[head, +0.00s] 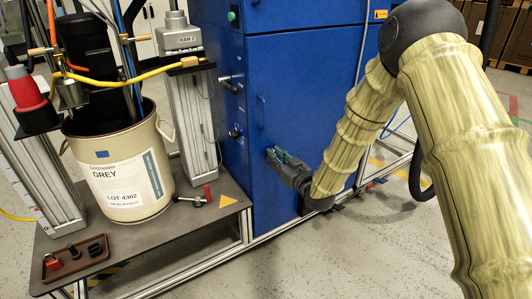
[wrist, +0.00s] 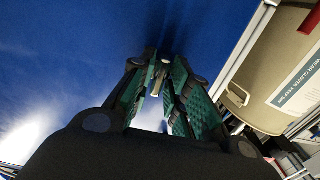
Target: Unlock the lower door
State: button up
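The lower door (head: 285,105) is the large blue panel of the cabinet, and it looks closed. My gripper (head: 275,154) is at its lower part, fingers pointing at the panel. In the wrist view, the green-padded fingers of my gripper (wrist: 160,65) stand on either side of a small metallic piece (wrist: 157,78) in front of the blue surface. It may be a key or a lock part. The fingers are close to it, but I cannot tell whether they touch it. In the head view, my gripper hides this spot.
A slim handle (head: 260,111) and a dark knob (head: 235,133) are on the cabinet, left of my gripper. A bench (head: 190,225) with a beige drum (head: 120,165) and a grey column (head: 190,115) stands at left. Open floor lies in front of the cabinet.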

grip_shut()
